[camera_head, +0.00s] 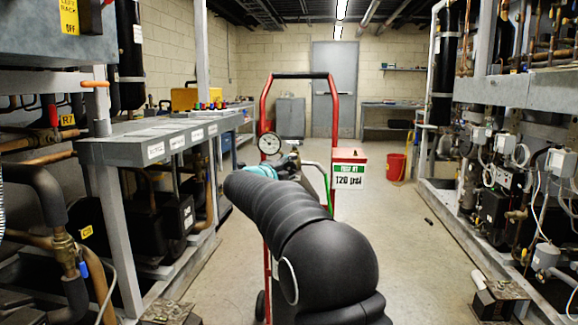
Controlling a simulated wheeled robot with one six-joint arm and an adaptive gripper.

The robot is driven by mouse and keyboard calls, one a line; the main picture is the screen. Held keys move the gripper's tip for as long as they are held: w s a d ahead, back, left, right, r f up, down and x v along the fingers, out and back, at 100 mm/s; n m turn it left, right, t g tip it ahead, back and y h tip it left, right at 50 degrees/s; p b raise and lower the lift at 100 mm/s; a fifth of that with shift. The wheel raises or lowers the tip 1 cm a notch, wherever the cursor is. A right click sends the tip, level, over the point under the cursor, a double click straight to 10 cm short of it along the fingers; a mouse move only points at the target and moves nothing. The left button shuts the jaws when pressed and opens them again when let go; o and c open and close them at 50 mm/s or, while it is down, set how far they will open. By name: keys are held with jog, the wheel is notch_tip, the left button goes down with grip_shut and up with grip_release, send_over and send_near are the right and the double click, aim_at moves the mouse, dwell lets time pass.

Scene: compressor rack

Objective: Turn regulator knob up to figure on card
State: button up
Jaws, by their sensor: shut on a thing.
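The card (349,176) hangs at the right of a red hand cart (336,110) and reads 120 psi under a green heading. A round white-faced gauge (269,143) stands at the cart's left side; its needle is too small to read. My black arm reaches forward over the cart's lower middle. My gripper (297,159), beyond a teal band at the wrist, is just right of and below the gauge and mostly hidden by my arm. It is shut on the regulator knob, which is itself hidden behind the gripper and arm.
A red box top (349,154) sits just above the card. A green hose (328,190) runs down the cart. Compressor racks with pipes line both sides, with a grey shelf (130,150) at left. A red bucket (396,166) stands behind right. The aisle floor (420,260) is mostly clear.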

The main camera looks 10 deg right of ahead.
dwell(0.5)
jog(key=o, duration=1.2)
jog(key=v, duration=1.2)
